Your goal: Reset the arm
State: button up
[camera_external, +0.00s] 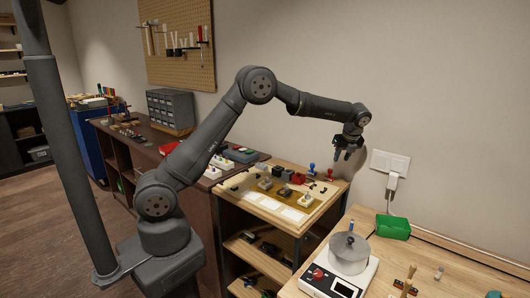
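My gripper (348,153) hangs from the end of my raised arm, pointing down, near the back wall. It is above the right end of the wooden tray (240,194) and well clear of the surfaces below. Two dark fingers show with what looks like a gap between them. I see nothing held between them.
Small pedals or parts lie on the tray. A pot (350,254) stands on a white device (318,277) on the front-right bench. A green box (393,227) and a wall socket (390,163) are at right. A pegboard (178,52) and drawer cabinet (170,108) stand behind.

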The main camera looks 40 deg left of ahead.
jog(key=shift+w+a+r+n, duration=0.1)
jog(key=shift+a+n, duration=0.1)
jog(key=shift+a, duration=0.35)
jog(key=shift+w+a+r+n, duration=0.1)
jog(key=shift+a+n, duration=0.1)
jog(key=shift+a, duration=0.35)
jog(key=shift+d, duration=0.1)
jog(key=s+d+f+m+h, duration=0.1)
jog(key=s+d+m, duration=0.2)
jog(key=d, duration=0.7)
jog(key=s+d+f+m+t, duration=0.1)
jog(key=s+d+f+m, duration=0.1)
jog(key=d, duration=0.8)
jog(key=shift+s+m+h, duration=0.4)
jog(key=shift+s+m, duration=0.3)
jog(key=shift+s, duration=0.5)
